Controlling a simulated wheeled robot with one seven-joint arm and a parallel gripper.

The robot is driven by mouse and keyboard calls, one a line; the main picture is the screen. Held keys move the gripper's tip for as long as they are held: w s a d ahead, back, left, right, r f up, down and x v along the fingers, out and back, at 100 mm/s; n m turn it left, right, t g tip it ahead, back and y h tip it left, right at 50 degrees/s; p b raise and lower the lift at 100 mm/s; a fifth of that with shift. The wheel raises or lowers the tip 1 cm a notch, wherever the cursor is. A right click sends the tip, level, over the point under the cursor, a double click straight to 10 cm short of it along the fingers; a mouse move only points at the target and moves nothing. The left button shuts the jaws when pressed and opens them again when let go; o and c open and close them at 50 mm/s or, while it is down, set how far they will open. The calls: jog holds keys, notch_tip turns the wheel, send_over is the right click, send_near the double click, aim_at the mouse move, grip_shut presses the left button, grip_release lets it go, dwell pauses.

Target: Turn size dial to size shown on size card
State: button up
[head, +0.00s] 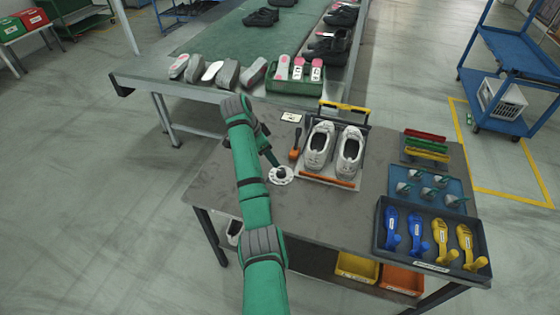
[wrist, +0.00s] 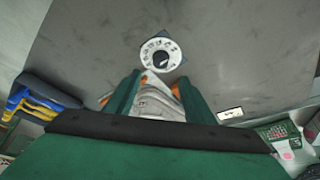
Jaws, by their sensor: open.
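The size dial (head: 281,174) is a white disc with dark marks around its rim and a dark knob in the middle, lying on the grey table. It also shows in the wrist view (wrist: 161,55), just beyond my fingertips; its marks are too small to read. The size card (head: 291,117) is a small white card with dark print near the table's back edge; it also shows in the wrist view (wrist: 230,114), unreadable. My gripper (head: 270,157) is open and empty, its fingertips above and behind the dial, apart from it. Its two green fingers show in the wrist view (wrist: 160,80).
A pair of light shoes (head: 333,150) stands on a board right of the dial, with an orange-handled tool (head: 296,143) between. A dark tray (head: 446,247) holds blue and yellow tools at front right. The table's left front is clear.

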aim_at(281, 171)
jog(key=x, duration=1)
jog(key=shift+f, duration=0.3)
jog(key=c, duration=1)
